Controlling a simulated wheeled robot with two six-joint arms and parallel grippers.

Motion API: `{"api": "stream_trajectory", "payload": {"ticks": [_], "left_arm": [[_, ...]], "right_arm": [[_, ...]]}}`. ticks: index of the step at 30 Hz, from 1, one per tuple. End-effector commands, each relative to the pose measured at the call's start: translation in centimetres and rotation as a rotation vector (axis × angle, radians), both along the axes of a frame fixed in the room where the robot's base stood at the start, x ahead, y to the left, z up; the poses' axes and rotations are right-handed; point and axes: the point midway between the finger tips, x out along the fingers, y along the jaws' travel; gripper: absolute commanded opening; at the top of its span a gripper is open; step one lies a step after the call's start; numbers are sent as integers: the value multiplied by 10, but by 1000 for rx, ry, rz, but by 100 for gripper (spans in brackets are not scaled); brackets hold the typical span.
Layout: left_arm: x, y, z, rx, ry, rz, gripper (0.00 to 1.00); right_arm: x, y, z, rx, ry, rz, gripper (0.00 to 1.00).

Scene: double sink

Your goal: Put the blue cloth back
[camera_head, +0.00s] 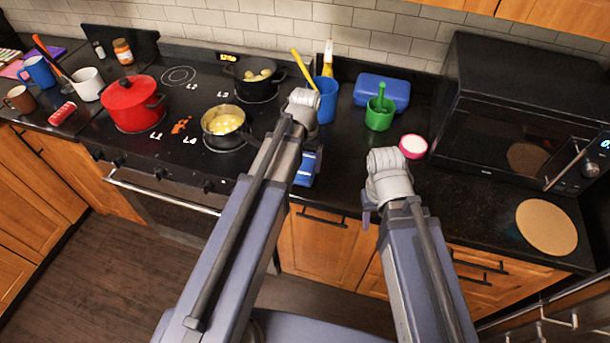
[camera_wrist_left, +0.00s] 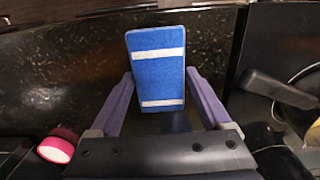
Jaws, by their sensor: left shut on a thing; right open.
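The blue cloth (camera_head: 309,165) with white stripes shows below my left wrist in the head view, over the front of the counter between the stove and the right arm. In the left wrist view the cloth (camera_wrist_left: 157,68) lies between the two purple fingers of my left gripper (camera_wrist_left: 160,90), which is shut on its sides. I cannot tell whether the cloth touches the counter. My right gripper (camera_head: 369,205) is open near the counter's front edge, mostly hidden under its own wrist; I see nothing in it.
A blue cup (camera_head: 327,100), a blue box (camera_head: 382,92), a green cup (camera_head: 379,118) and a pink-rimmed white round item (camera_head: 413,146) stand behind the grippers. A metal pot (camera_head: 223,122) is on the stove at left. A black microwave (camera_head: 500,115) stands at right.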

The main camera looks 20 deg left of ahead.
Motion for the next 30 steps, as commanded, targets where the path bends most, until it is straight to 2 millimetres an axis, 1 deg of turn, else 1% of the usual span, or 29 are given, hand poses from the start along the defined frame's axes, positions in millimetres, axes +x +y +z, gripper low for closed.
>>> {"api": "stream_trajectory", "payload": {"ticks": [2, 5, 13, 22, 26, 27, 30], "left_arm": [[0, 0, 1, 0, 0, 0, 29], [0, 0, -6, 0, 0, 0, 29], [0, 0, -37, 0, 0, 0, 29], [0, 0, -36, 0, 0, 0, 29], [0, 0, -40, 0, 0, 0, 29], [0, 0, -40, 0, 0, 0, 83], [0, 0, -39, 0, 0, 0, 94]], "right_arm": [[0, 0, 1, 0, 0, 0, 50], [0, 0, -6, 0, 0, 0, 50], [0, 0, -37, 0, 0, -1, 50], [0, 0, -36, 0, 0, -1, 50], [0, 0, -40, 0, 0, -1, 50], [0, 0, -40, 0, 0, -1, 50], [0, 0, -39, 0, 0, -1, 50]]}}
